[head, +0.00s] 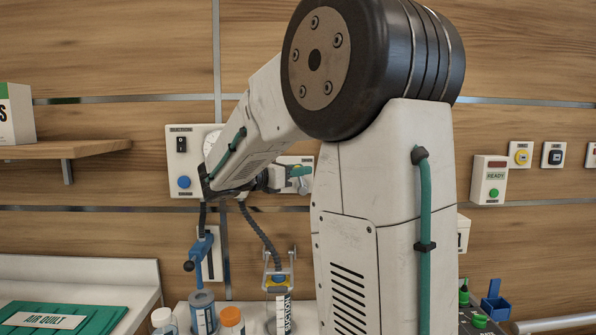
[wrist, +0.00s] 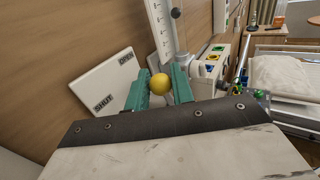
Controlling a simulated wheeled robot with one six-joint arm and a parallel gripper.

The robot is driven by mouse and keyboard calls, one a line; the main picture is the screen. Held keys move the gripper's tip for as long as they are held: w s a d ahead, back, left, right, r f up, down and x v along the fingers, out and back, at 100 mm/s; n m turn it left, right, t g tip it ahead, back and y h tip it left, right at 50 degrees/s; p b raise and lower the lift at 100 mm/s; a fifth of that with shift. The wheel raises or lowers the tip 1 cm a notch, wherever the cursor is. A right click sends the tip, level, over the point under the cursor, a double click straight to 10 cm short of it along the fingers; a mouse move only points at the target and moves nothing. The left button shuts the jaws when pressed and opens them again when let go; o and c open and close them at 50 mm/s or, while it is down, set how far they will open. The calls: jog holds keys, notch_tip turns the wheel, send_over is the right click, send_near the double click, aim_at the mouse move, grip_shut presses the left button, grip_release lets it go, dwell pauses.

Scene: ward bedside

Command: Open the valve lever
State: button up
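A round yellow knob (wrist: 160,84) sits between the two green fingers of my gripper (wrist: 159,88) in the wrist view. It fills most of the gap, and I cannot tell whether both fingers press on it. It looks like the end of the valve lever, whose arm is hidden. A white wall plate (wrist: 98,85) left of the fingers carries the labels OPEN, higher up, and SHUT, lower down. In the head view my gripper (head: 302,172) is small at the wall, in front of a pale plate (head: 294,160), partly covered by my arm.
A white scale column (wrist: 160,28) stands just beyond the fingers, and a white box with coloured symbols (wrist: 210,68) is to their right. In the head view a switch panel (head: 184,160) is left of my gripper. An orange-capped bottle (head: 231,320) and suction jar stand below.

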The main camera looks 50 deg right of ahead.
grip_shut()
jog(key=shift+s+d+r+m+t+y, duration=0.15)
jog(key=shift+s+d+m+t+y, duration=0.25)
jog(key=shift+y, duration=0.3)
jog(key=shift+s+d+m+y, duration=0.1)
jog(key=shift+s+m+y, duration=0.05)
jog(key=shift+m+y, duration=0.3)
jog(key=o, duration=0.5)
grip_release()
jog(key=shift+o, duration=0.2)
jog(key=v, duration=0.8)
jog(key=shift+d, duration=0.1)
